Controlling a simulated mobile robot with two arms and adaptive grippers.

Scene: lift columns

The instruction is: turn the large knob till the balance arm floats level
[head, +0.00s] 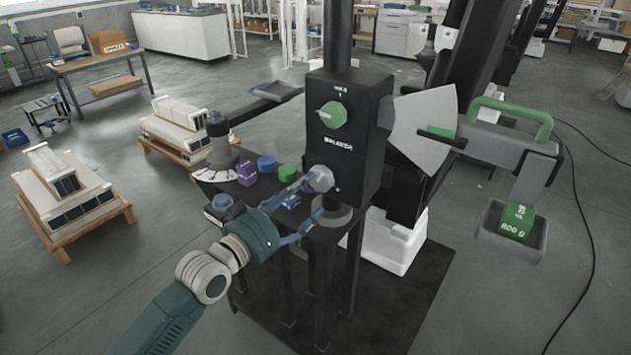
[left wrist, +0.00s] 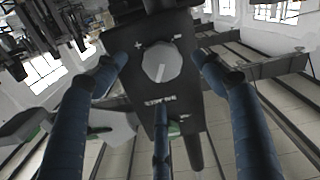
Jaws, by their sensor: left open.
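The black balance box (head: 343,150) carries a green knob (head: 332,114) above and a grey knob (head: 320,178) below. The grey knob (left wrist: 161,63) also shows in the left wrist view, with a plus mark beside it. My left gripper (head: 318,196) is open at the box's lower front. Its blue fingers (left wrist: 162,80) spread around the grey knob, apparently without touching it; the exact gap is unclear. The balance arm (head: 485,140) slopes down to the right in the head view, past a pale fan-shaped plate (head: 420,128) with a green pointer (head: 440,132). My right gripper is out of view.
A grey pan (head: 492,222) with a green 800 g weight (head: 516,220) hangs at right. Pallets (head: 75,220) of white blocks stand left. The floor at front left is clear.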

